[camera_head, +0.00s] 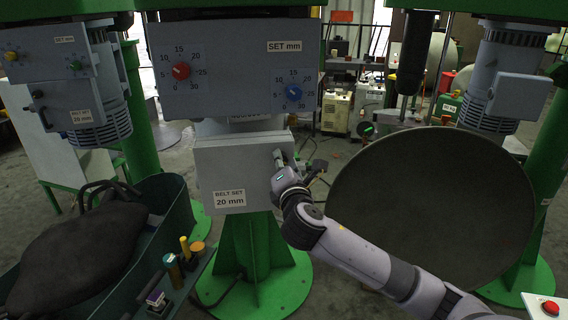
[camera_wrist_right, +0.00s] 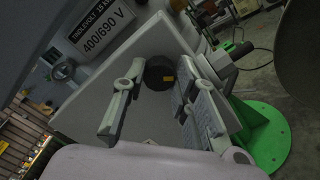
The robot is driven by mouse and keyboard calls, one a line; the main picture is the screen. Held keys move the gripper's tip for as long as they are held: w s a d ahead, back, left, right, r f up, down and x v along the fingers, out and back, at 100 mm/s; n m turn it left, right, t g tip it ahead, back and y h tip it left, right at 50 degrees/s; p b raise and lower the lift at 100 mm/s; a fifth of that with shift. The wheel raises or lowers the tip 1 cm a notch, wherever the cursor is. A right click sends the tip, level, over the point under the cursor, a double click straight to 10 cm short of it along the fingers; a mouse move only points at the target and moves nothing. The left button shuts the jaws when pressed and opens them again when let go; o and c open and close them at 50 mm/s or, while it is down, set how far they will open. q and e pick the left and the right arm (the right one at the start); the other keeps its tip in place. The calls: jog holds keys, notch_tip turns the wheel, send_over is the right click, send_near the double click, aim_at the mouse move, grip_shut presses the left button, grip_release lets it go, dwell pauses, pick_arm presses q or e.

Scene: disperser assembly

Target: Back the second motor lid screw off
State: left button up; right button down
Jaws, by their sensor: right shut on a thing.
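The grey motor box with the label "BELT SET 20 mm" (camera_head: 233,168) hangs on the green machine stand in the middle of the head view. My right gripper (camera_head: 281,163) is at its right edge, with the arm coming from the lower right. In the right wrist view, my gripper's two fingers (camera_wrist_right: 160,88) stand on either side of a dark round part with a yellow mark (camera_wrist_right: 158,72), and the gripper is shut on it. I cannot make out the screw's head or thread, nor whether this part is the screw. My left gripper is not in view.
Above the box is a grey panel with a red and a blue dial (camera_head: 222,92). A large dark disc (camera_head: 433,208) stands close to the right of my arm. A green bin (camera_head: 163,222) with a dark sack is at the left, beside a tray of small tools (camera_head: 185,270).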

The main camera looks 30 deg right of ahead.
jog(key=shift+a+f, duration=0.1)
jog(key=shift+f, duration=0.1)
jog(key=c, duration=1.3)
grip_release()
jog(key=shift+r, duration=0.1)
jog(key=v, duration=1.2)
